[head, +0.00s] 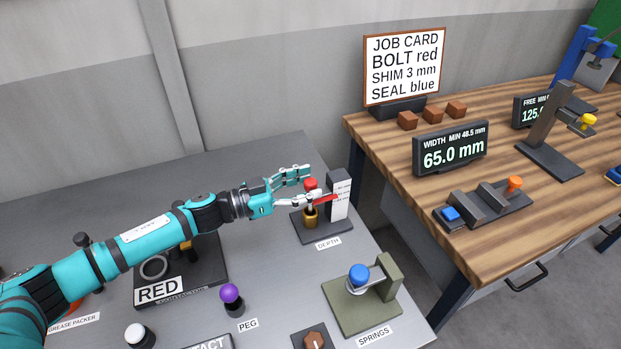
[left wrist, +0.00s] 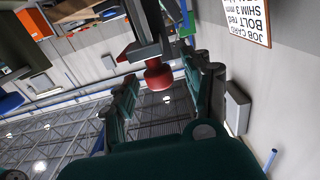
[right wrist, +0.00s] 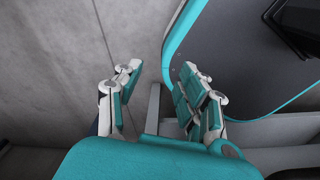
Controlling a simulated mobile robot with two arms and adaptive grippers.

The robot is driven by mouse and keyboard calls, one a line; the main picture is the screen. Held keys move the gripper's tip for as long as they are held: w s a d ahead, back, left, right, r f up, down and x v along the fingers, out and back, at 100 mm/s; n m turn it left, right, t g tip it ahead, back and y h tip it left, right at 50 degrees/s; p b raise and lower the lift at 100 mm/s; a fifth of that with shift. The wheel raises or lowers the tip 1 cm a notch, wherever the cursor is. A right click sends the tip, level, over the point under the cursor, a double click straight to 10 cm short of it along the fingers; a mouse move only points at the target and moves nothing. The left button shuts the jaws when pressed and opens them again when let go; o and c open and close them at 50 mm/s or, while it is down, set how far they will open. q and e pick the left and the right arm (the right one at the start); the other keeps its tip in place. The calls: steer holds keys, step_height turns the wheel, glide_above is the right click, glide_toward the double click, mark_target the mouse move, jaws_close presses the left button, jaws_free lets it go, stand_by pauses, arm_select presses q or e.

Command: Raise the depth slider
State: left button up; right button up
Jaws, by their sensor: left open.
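The depth slider stand (head: 322,228) sits near the far right corner of the grey table, above its DEPTH label. It has a dark post with a white scale (head: 341,200), a red knob (head: 311,184) and a brass-coloured piece below. My left gripper (head: 306,186) is at the red knob, with its fingers spread on either side of it. In the left wrist view the red knob (left wrist: 158,74) shows between the two open fingers; I cannot tell if they touch it. A red pointer lies in front of the scale. My right gripper (right wrist: 152,105) is open and empty, away from the table objects.
A green springs fixture (head: 361,297) with a blue knob stands in front of the depth stand. A purple peg (head: 231,297) and the RED block (head: 160,290) are nearby. The wooden bench (head: 380,140) on the right carries the job card and gauges.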

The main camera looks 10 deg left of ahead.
arm_select(q)
steer(key=shift+w+d, duration=0.4)
steer(key=shift+d, duration=0.2)
jaws_close()
